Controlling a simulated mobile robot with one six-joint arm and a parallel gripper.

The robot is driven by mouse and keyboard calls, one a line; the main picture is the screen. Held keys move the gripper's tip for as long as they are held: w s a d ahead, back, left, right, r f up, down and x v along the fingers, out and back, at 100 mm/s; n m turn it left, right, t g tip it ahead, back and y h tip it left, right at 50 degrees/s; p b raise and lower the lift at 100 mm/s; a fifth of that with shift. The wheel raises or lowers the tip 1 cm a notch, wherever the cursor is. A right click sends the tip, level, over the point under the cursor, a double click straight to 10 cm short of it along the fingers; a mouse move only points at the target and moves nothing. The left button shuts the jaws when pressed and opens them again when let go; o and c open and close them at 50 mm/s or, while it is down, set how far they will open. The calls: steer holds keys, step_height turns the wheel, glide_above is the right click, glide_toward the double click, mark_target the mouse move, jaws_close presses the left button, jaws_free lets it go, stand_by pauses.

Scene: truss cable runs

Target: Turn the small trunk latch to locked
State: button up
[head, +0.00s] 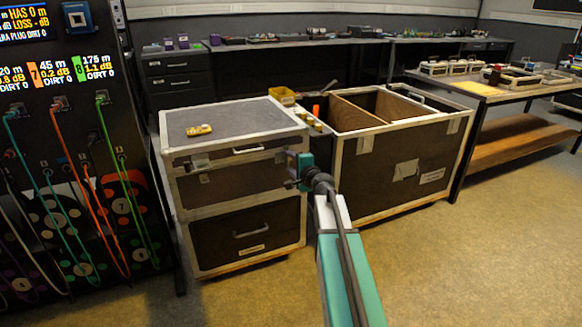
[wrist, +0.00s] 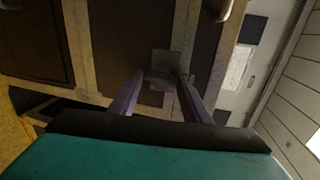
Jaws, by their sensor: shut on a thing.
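The small trunk (head: 242,205) is a dark case with pale edging, standing shut at the centre left in the head view. My gripper (head: 287,168) reaches the right part of its front, near the lid seam. In the wrist view my gripper (wrist: 160,78) has its two dark fingers on either side of a small grey latch (wrist: 158,86), below a pale plate (wrist: 166,60). It is shut on this latch. The fingers and wrist hide most of the latch, so I cannot tell its angle. Another latch (head: 204,178) shows on the trunk's left front.
A larger open trunk (head: 395,175) stands close on the right. A yellow object (head: 199,130) lies on the small trunk's lid. A rack with coloured cables (head: 65,180) stands at the left. Benches line the back and right. The floor in front is clear.

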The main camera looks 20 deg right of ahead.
steer(key=shift+n, duration=0.4)
steer(key=o, duration=0.8)
steer(key=shift+c, duration=0.2)
steer(key=shift+s, duration=0.1)
steer(key=s+r+p, duration=0.2)
steer(key=s+p, duration=0.1)
steer(key=s, duration=0.8)
steer(key=shift+s+a+r+p, duration=0.15)
steer(key=shift+a+r+p, duration=0.1)
steer(key=shift+p, duration=0.1)
steer(key=s+p, duration=0.2)
steer(key=p, duration=0.3)
steer(key=shift+r, duration=0.1)
